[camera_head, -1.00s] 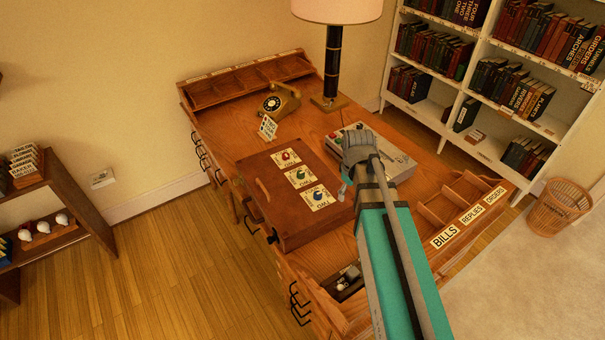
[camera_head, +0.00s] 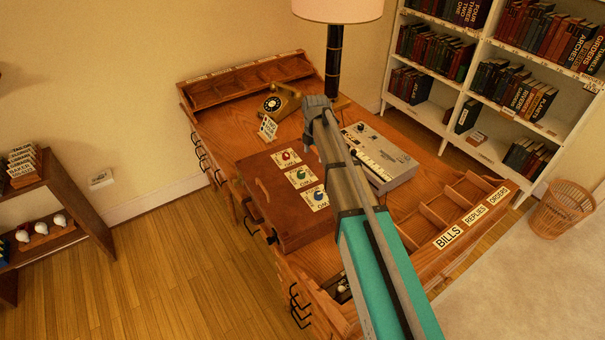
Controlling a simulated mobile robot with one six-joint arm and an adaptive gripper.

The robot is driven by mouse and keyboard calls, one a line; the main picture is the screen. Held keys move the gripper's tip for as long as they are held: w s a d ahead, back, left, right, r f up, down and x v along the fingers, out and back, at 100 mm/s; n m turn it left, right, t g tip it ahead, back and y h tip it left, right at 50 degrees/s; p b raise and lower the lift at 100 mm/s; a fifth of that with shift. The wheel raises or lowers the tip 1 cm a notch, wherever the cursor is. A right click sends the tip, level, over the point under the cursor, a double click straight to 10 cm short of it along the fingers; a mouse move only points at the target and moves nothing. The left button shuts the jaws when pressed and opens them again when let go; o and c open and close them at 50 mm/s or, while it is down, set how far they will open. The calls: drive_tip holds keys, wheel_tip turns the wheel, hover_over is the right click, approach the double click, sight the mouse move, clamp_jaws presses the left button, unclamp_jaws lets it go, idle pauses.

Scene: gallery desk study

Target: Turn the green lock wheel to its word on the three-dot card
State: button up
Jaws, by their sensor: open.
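The green lock wheel (camera_head: 300,175) sits on a pale square plate in the lid of a brown wooden box (camera_head: 268,190) on the desk. It is the middle one of three wheels, between a red wheel (camera_head: 287,155) and a blue wheel (camera_head: 317,195). Its lettering is too small to read. A small lettered card (camera_head: 267,128) stands behind the box; I cannot make out any dots on it. My gripper (camera_head: 308,143) is open, with nothing seen in it. It appears above the back right of the box, apart from the green wheel.
A grey machine with knobs (camera_head: 380,158) stands right of the box. A telephone (camera_head: 282,103) and lamp (camera_head: 334,70) stand at the back. A divided tray labelled bills, replies, orders (camera_head: 448,236) lines the right edge. The desk is clear between card and box.

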sight(301, 172)
drive_tip(key=w+a+n, duration=0.4)
drive_tip(key=w+n, duration=0.2)
drive_tip(key=shift+a+f+b, duration=0.3)
drive_tip(key=shift+f, duration=0.05)
drive_tip(key=shift+f, duration=0.2)
wheel_tip(301, 172, down, 13)
drive_tip(key=b, duration=1.3)
drive_tip(key=shift+f+b, duration=0.2)
drive_tip(key=shift+b, duration=0.2)
